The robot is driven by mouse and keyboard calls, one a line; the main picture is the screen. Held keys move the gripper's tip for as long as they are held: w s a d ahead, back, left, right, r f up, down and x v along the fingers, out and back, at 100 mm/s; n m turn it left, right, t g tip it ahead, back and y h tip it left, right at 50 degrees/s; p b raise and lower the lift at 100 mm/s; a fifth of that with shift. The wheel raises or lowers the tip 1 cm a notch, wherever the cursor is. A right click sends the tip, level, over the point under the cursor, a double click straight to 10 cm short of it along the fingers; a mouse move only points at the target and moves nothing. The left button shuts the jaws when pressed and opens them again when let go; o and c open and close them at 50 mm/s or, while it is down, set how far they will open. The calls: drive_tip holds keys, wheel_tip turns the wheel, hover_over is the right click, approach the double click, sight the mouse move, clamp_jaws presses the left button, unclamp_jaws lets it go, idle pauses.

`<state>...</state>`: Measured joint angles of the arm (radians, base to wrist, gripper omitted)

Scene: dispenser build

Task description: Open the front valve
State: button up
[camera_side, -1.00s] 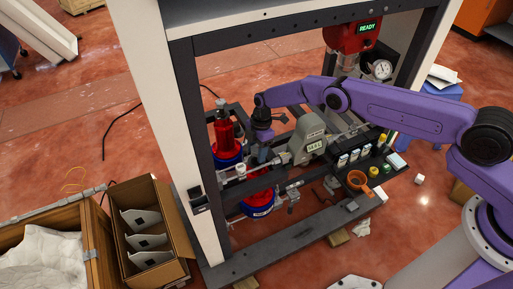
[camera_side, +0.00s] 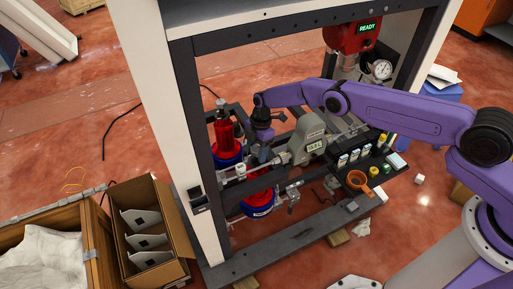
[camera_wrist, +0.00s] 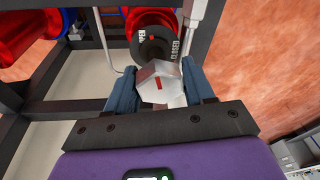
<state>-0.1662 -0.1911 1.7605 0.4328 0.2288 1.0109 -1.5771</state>
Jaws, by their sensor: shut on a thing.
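In the wrist view, my gripper (camera_wrist: 160,92) has its two blue fingers on either side of a silver faceted valve knob (camera_wrist: 168,90) and is shut on it. The knob has a red mark on its face. Beyond it is a black dial (camera_wrist: 151,44) with a small red mark and lettering that reads OPEN on its left and CLOSED on its right. I cannot tell exactly which word the knob's mark lines up with. In the side view, my gripper (camera_side: 262,151) points down among the pipes, and its fingers hide the knob.
A red bottle (camera_side: 224,132) stands left of my gripper, and a grey meter (camera_side: 307,138) with a lit display is close on its right. Dark frame posts (camera_side: 196,110) surround the work. A black tray (camera_side: 372,165) holds small items and an orange funnel (camera_side: 358,180).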

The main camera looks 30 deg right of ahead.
drive_tip(key=o, duration=1)
drive_tip(key=shift+r, duration=0.1)
drive_tip(key=shift+r, duration=3.4)
